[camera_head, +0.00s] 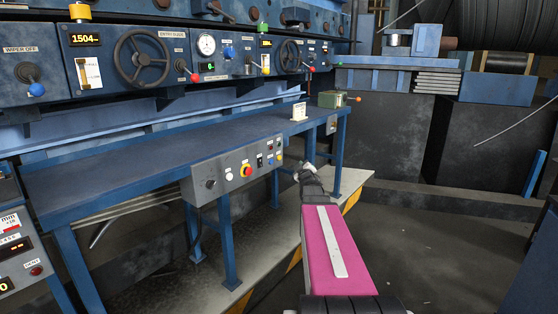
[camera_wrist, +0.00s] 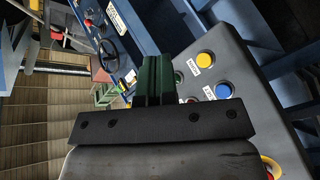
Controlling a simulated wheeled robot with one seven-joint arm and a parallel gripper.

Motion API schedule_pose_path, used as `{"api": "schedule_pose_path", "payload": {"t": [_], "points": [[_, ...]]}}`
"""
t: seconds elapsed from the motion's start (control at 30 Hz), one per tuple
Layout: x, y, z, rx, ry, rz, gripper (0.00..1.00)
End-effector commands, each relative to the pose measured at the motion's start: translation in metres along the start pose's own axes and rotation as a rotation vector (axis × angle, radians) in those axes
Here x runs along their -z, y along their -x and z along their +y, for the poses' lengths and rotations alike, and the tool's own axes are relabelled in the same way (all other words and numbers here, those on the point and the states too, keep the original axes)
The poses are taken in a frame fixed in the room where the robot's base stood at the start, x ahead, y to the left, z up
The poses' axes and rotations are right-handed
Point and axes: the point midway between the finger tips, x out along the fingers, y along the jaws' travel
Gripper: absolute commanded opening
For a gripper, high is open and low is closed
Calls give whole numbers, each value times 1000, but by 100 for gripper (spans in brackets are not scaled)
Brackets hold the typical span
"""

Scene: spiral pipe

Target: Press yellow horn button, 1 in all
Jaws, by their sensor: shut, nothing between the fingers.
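The yellow button (camera_wrist: 205,59) is round, with a small white label below it, on a grey control panel (camera_wrist: 238,58). In the wrist view it is right of my gripper (camera_wrist: 157,62), whose dark green fingers are together and empty. The fingers appear apart from the button. In the head view my gripper (camera_head: 304,170) is just right of the right end of the control panel (camera_head: 213,177) on the front of the blue table. The fingertips are small and dark there.
A red emergency button (camera_head: 246,171) is farther left on the panel. The blue table (camera_head: 150,160) has legs below. Open floor (camera_head: 440,260) lies to the right.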

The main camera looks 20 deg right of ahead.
Motion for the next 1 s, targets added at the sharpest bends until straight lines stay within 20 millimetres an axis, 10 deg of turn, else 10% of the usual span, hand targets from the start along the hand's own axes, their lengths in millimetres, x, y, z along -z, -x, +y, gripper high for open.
{"api": "schedule_pose_path", "payload": {"t": [1.0], "points": [[43,-60,-44,1,-2,-1,0]]}}
